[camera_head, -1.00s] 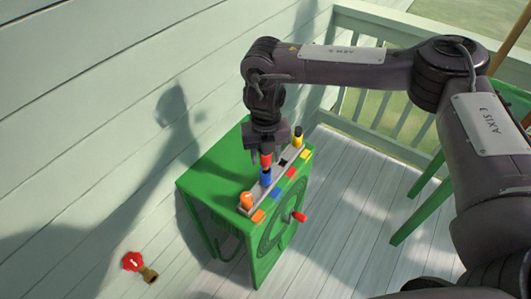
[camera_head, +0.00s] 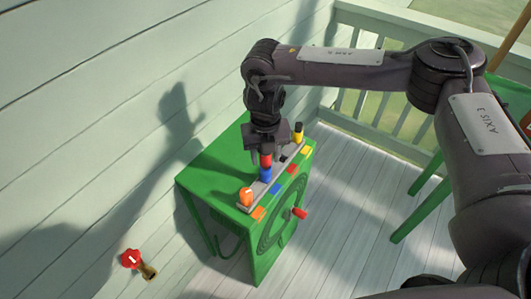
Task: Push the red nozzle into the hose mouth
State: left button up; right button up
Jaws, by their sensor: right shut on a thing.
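My right gripper (camera_head: 266,147) points down over the top of the green box (camera_head: 214,170), shut on the red nozzle (camera_head: 265,160). Only a small red part shows below the fingers. The red nozzle appears directly behind or above the blue nozzle (camera_head: 265,174); I cannot tell whether it is clear of the rail. The hose mouth cannot be made out; a dark coil (camera_head: 268,232) shows on the box's front side. My left gripper is not in view.
An orange nozzle (camera_head: 246,196) and a yellow-and-black nozzle (camera_head: 298,134) stand on the rail. Coloured tags line its front edge. A red crank knob (camera_head: 299,213) sticks out in front. A red-handled tap (camera_head: 131,259) is at the lower left. The deck floor right of the box is clear.

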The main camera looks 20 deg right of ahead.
jog(key=shift+f, duration=0.4)
jog(key=o, duration=1.1)
jog(key=shift+r, duration=0.1)
jog(key=shift+r, duration=0.1)
notch_tip(320, 180, up, 8)
jog(key=shift+f, duration=0.2)
